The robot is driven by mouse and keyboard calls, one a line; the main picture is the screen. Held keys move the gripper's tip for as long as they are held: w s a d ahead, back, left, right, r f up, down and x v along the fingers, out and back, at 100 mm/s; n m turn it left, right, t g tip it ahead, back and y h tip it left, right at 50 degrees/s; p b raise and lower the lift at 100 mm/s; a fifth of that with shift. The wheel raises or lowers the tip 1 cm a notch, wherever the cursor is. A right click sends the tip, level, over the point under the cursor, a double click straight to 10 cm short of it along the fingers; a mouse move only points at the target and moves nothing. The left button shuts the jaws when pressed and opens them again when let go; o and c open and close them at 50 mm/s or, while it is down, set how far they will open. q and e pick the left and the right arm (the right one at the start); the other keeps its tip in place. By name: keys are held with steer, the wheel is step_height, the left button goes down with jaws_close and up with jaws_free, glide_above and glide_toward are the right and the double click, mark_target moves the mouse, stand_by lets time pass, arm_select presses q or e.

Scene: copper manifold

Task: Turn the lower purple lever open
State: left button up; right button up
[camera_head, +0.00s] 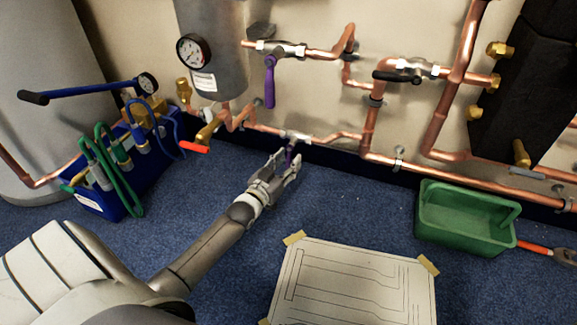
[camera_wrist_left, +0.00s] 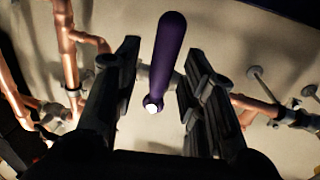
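The lower purple lever (camera_head: 290,150) sits on a valve (camera_head: 295,136) in the low copper pipe near the floor. In the head view it hangs down from the valve and is mostly hidden by my left gripper (camera_head: 283,172). In the left wrist view the purple lever (camera_wrist_left: 166,58) stands between the two dark fingers of my left gripper (camera_wrist_left: 160,85). The fingers are apart, with a gap on both sides of the lever. An upper purple lever (camera_head: 270,80) hangs down from a higher valve. My right gripper is not in view.
A blue tool tote (camera_head: 130,195) stands at left, and a green tray (camera_head: 465,215) lies at right on the blue carpet. A taped diagram sheet (camera_head: 350,285) lies in front. A red-handled valve (camera_head: 195,148) and a black-handled valve (camera_head: 400,75) are nearby.

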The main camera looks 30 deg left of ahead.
arm_select(q)
steer(key=shift+w, duration=0.45)
jaws_close()
